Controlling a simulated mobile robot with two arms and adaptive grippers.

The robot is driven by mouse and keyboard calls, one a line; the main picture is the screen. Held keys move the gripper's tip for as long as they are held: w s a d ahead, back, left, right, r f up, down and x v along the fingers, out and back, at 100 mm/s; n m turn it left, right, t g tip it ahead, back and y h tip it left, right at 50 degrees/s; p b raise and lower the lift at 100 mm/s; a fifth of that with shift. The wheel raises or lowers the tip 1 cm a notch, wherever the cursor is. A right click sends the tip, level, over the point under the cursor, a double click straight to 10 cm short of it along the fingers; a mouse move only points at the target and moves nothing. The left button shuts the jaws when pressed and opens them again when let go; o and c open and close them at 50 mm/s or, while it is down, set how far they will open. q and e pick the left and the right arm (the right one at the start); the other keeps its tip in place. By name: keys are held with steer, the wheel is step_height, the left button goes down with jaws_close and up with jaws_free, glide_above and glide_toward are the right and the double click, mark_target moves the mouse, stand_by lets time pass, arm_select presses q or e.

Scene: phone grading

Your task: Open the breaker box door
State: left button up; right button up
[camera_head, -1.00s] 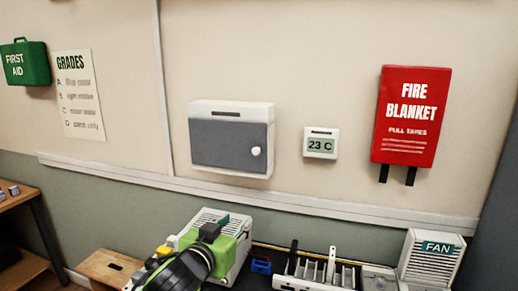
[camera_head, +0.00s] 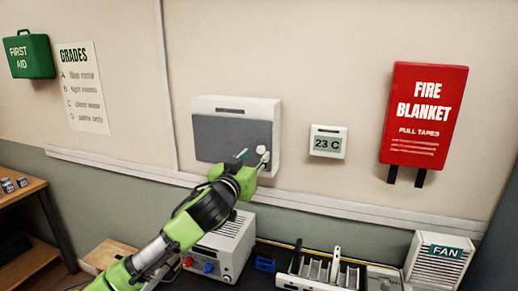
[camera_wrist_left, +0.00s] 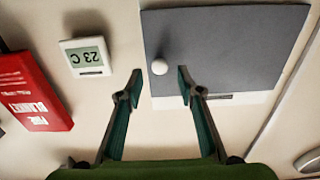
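The breaker box (camera_head: 236,104) is a white box on the wall, with a grey door (camera_head: 217,134) that is closed. The round white knob is at the door's lower right in the head view and also shows in the left wrist view (camera_wrist_left: 159,67). My left gripper (camera_head: 254,157) is at that corner of the door. In the left wrist view the gripper (camera_wrist_left: 159,82) is open and empty. Its two fingertips stand on either side of the knob, with gaps visible; their exact depth to it is hard to tell. My right gripper is not in view.
A thermostat (camera_head: 327,142) and a red fire blanket pouch (camera_head: 423,116) hang to the right of the box. Below are a power supply unit (camera_head: 227,240), a slotted rack (camera_head: 320,272) and a fan (camera_head: 436,262).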

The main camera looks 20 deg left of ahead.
mark_target(260, 151)
arm_select(q)
steer(key=shift+w+p, duration=0.45)
steer(key=shift+w, duration=1.65)
jaws_close()
